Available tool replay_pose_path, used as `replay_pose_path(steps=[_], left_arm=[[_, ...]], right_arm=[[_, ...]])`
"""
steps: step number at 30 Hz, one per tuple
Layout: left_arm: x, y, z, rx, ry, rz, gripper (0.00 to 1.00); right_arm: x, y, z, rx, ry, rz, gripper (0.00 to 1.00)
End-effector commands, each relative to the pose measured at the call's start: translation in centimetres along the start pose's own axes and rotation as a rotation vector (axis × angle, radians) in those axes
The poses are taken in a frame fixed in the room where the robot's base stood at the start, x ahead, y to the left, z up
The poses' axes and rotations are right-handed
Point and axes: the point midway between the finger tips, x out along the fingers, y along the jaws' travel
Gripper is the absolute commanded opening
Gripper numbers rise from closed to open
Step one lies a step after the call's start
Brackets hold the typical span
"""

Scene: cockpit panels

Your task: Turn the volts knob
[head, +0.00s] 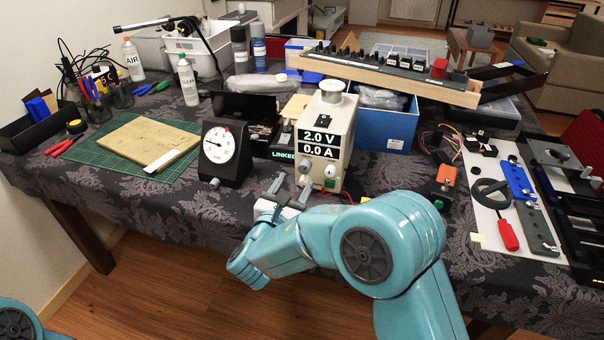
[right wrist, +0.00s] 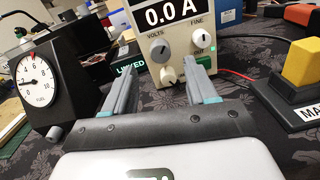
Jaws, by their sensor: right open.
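The power supply (head: 335,112) is a cream box with a display reading 2.0 V and 0.0 A. Its volts knob (right wrist: 161,52) is a round grey knob under the VOLTS label in the right wrist view; it also shows small in the head view (head: 306,166). My right gripper (head: 290,189) is open and empty in front of the panel. In the right wrist view, its fingertips (right wrist: 164,68) stand either side of the volts knob in the picture, with the knob apparently beyond them. My left gripper is out of view.
The fine knob (right wrist: 196,46) sits just right of the volts knob. A dial gauge (head: 222,150) stands to the left. A yellow-topped block (right wrist: 301,64) and a red wire are to the right.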

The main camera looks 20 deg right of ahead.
Motion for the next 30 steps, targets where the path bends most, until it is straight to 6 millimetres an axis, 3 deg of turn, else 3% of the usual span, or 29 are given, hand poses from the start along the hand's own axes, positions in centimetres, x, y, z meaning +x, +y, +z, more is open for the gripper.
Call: replay_pose_path(steps=[3,9,19,20,24,25,30], left_arm=[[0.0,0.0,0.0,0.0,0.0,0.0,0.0],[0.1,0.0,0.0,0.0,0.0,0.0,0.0],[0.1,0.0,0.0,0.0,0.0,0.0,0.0],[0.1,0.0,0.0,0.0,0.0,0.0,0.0],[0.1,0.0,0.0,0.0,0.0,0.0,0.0],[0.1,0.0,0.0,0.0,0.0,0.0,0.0],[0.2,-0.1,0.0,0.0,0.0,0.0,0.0]], right_arm=[[2.5,-0.1,-0.1,0.001,0.001,-0.002,0.57],[4.9,-0.1,0.0,0.001,0.002,0.001,0.57],[5.4,-0.2,0.0,0.0,0.002,0.002,0.57],[5.4,-0.2,0.0,0.0,0.002,0.002,0.54],[5.4,-0.2,0.0,0.0,0.002,0.002,0.08],[5.4,-0.2,0.0,0.0,0.002,0.002,0.01],[5.4,-0.2,-0.1,0.004,0.002,0.002,0.01]])
